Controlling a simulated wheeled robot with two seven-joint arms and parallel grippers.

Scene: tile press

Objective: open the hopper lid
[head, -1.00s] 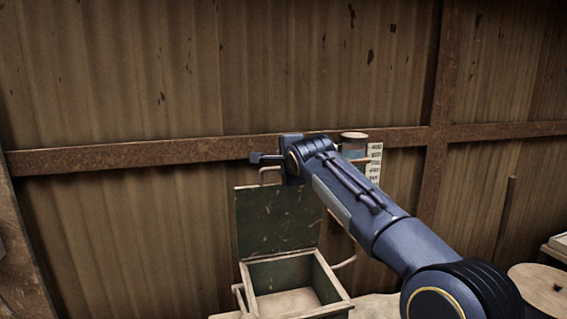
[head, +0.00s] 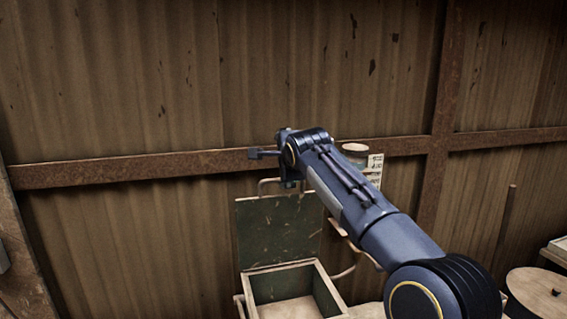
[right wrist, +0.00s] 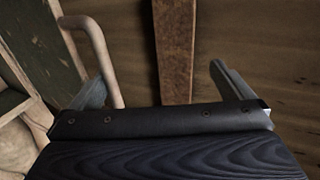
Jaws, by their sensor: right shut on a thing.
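The hopper (head: 333,291) is an open dark-green box with pale wooden rims, low in the head view. Its lid (head: 278,230) is dark green and scuffed and stands upright at the box's back edge, open. A pale tube handle (head: 265,182) rises at the lid's top; it also shows in the right wrist view (right wrist: 98,45). My right gripper (head: 287,160) is at the lid's upper right corner. In the right wrist view my right gripper (right wrist: 155,78) has its left finger against the handle; the exact grip is hard to see. My left gripper is not in view.
A jar (head: 355,149) and a numbered white scale (head: 375,170) stand behind my right arm. A rusty beam (head: 150,167) crosses the corrugated wall close behind the lid. A round wooden cover (head: 540,290) lies at the lower right.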

